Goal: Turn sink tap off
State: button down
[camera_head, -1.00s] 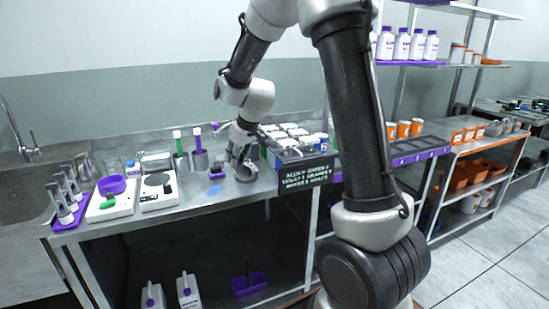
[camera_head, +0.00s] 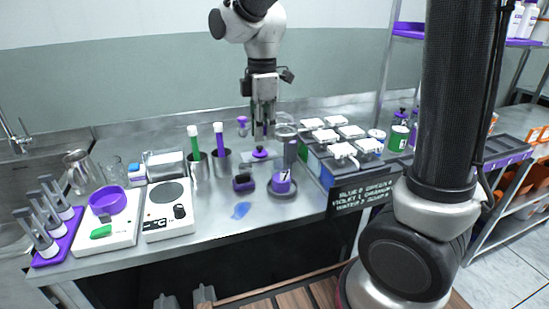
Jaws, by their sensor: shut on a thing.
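The sink tap (camera_head: 18,135) is a thin metal faucet at the far left, over the metal sink (camera_head: 18,170). Whether water runs from it cannot be made out. My gripper (camera_head: 263,136) points down over the back middle of the counter, far to the right of the tap. It is shut, with its fingertips just above or at a small purple-knobbed piece (camera_head: 260,153). The exact contact is too small to see.
A black sign (camera_head: 362,196) hangs at the front edge.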

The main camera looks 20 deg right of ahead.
jog(key=shift+w+r, duration=0.15)
notch_tip(320, 180, down, 10)
jog(key=shift+r, duration=0.15)
jog(key=c, duration=1.3)
grip_release()
jog(key=shift+c, duration=0.2)
